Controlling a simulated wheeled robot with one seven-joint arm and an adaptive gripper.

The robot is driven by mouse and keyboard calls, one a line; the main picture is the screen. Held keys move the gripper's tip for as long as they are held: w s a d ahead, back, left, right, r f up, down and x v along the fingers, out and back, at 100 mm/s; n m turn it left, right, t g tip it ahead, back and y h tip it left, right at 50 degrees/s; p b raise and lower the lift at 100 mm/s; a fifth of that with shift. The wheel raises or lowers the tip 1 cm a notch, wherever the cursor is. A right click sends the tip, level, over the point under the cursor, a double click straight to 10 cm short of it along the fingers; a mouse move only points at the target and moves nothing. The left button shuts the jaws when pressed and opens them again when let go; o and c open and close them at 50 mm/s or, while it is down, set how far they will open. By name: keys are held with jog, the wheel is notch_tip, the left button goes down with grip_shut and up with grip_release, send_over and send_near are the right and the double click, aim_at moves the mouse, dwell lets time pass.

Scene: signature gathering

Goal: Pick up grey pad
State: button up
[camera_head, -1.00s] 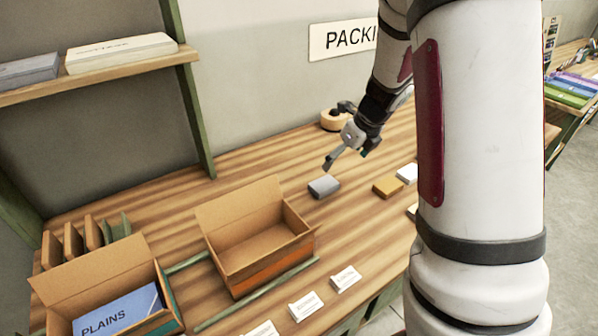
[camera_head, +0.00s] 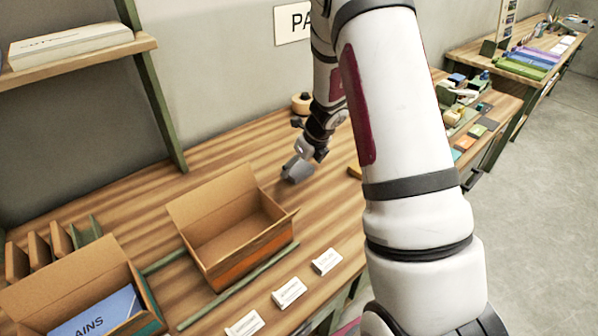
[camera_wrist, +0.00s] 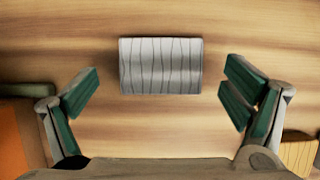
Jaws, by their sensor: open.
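The grey pad (camera_wrist: 160,66) lies flat on the wooden table in the wrist view, with dark wavy lines across its top. My gripper (camera_wrist: 160,97) is open, its two green-padded fingers apart to the left and right of the pad's near part. Bare wood shows between each finger and the pad, so neither finger seems to touch it. In the head view the pad (camera_head: 297,171) is partly hidden by my gripper (camera_head: 293,165), which is low over the table beside or above it. The exact height cannot be told.
An empty open cardboard box (camera_head: 226,226) stands left of the pad. Another box (camera_head: 70,275) holds a blue item. White label cards (camera_head: 289,292) line the front edge. A tape roll (camera_head: 301,102) sits behind. A yellowish block (camera_wrist: 298,152) shows at the wrist view's lower right.

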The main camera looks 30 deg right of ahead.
jog(key=shift+x, duration=1)
jog(key=c, duration=1)
jog(key=shift+r, duration=0.1)
jog(key=shift+c, duration=0.2)
